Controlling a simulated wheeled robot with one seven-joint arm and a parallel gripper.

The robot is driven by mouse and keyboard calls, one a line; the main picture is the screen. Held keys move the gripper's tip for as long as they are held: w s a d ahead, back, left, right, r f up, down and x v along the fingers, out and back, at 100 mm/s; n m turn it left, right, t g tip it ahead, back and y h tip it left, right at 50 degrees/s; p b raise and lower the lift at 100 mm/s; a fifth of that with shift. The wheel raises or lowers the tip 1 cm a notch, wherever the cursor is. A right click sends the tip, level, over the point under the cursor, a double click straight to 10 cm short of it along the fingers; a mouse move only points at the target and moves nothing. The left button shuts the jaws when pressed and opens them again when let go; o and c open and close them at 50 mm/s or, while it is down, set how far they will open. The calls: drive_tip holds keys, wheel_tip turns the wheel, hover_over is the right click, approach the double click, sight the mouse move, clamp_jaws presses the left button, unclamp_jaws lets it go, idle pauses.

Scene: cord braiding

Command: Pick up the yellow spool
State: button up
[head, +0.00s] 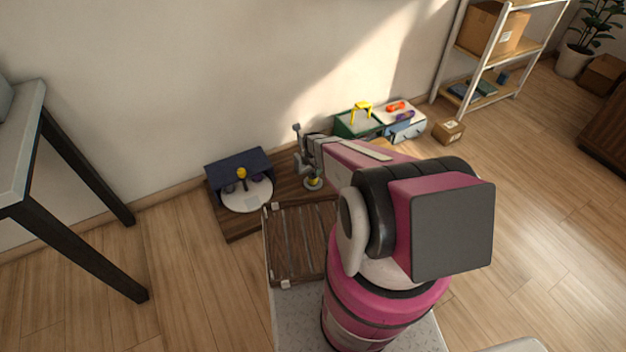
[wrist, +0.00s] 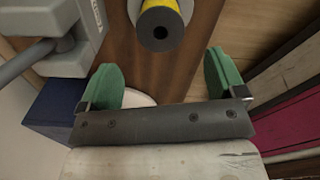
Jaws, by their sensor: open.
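A yellow piece (head: 313,183) shows low on the brown board, just below my gripper (head: 303,158) in the head view. Another yellow-topped piece (head: 241,173) stands on the white disc to its left. In the wrist view, a yellow spool (wrist: 160,27) with a dark, holed end lies at the top edge, partly cut off. I cannot tell surely which yellow piece it is. My gripper (wrist: 163,80) shows two green fingers, spread apart and empty. The spool lies beyond the fingertips, roughly centred between them, not gripped.
The white disc (head: 247,199) holds dark purple pieces in front of a navy box (head: 226,163). A slatted wooden rack (head: 300,240) stands nearer me. A green bin (head: 352,126) and a small carton (head: 448,130) are to the right. A grey fixture (wrist: 75,45) sits beside my left finger.

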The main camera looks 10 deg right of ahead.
sight(312, 175)
wheel_tip(312, 175, down, 9)
drive_tip(key=shift+d+r, duration=0.1)
drive_tip(key=shift+r, duration=0.05)
drive_tip(key=c, duration=1)
